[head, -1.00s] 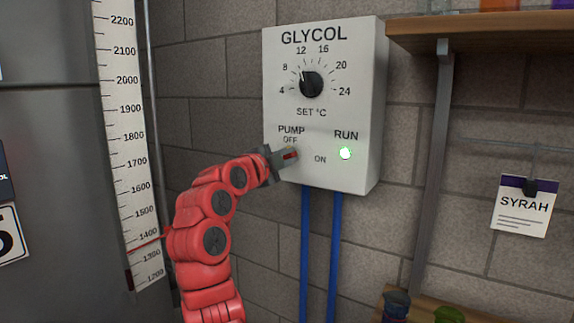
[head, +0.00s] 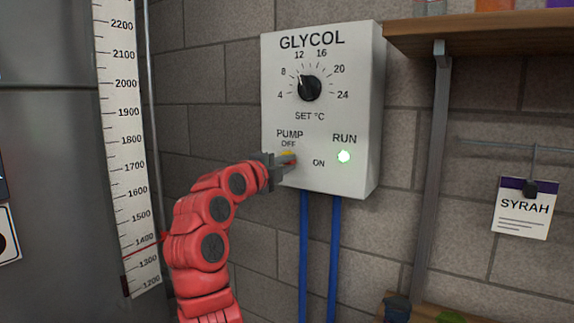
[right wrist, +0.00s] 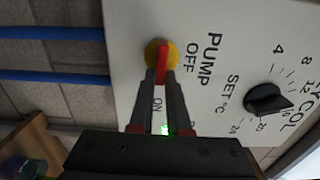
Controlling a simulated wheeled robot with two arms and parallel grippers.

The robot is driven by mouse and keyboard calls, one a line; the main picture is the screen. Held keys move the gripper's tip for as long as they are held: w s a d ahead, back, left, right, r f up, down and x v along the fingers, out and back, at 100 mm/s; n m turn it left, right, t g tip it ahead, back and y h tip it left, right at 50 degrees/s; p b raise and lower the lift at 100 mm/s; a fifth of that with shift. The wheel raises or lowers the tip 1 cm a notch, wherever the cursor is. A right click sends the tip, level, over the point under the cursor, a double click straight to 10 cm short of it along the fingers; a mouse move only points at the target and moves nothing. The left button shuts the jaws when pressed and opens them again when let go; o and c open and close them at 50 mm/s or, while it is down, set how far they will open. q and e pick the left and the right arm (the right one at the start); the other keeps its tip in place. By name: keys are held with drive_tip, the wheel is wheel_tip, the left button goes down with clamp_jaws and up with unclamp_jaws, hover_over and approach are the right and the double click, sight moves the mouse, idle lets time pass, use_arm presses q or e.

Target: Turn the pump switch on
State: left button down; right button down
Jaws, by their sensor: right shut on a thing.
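The pump switch (right wrist: 150,52) is a round yellow knob with a red handle, on the white GLYCOL control box (head: 356,110). In the right wrist view its handle lies between my finger tips and points toward the ON mark. My right gripper (head: 291,160) comes in from the left in the head view and is shut on the handle; it also shows in the right wrist view (right wrist: 161,78). In the head view the fingers hide most of the switch. The RUN lamp (head: 344,156) glows green. My left gripper is not in view.
The set dial (head: 309,88) sits above the switch on the box. Two blue pipes (head: 334,250) run down below it. A wooden shelf (head: 480,30) on a grey bracket is to the right, above a SYRAH tag (head: 524,215). A gauge strip (head: 125,150) stands left.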

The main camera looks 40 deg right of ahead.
drive_tip(key=c, duration=0.9)
unclamp_jaws()
drive_tip(key=b+v, duration=0.1)
drive_tip(key=v, duration=1.6)
drive_tip(key=shift+s+a+f, duration=0.1)
drive_tip(key=shift+a, duration=0.1)
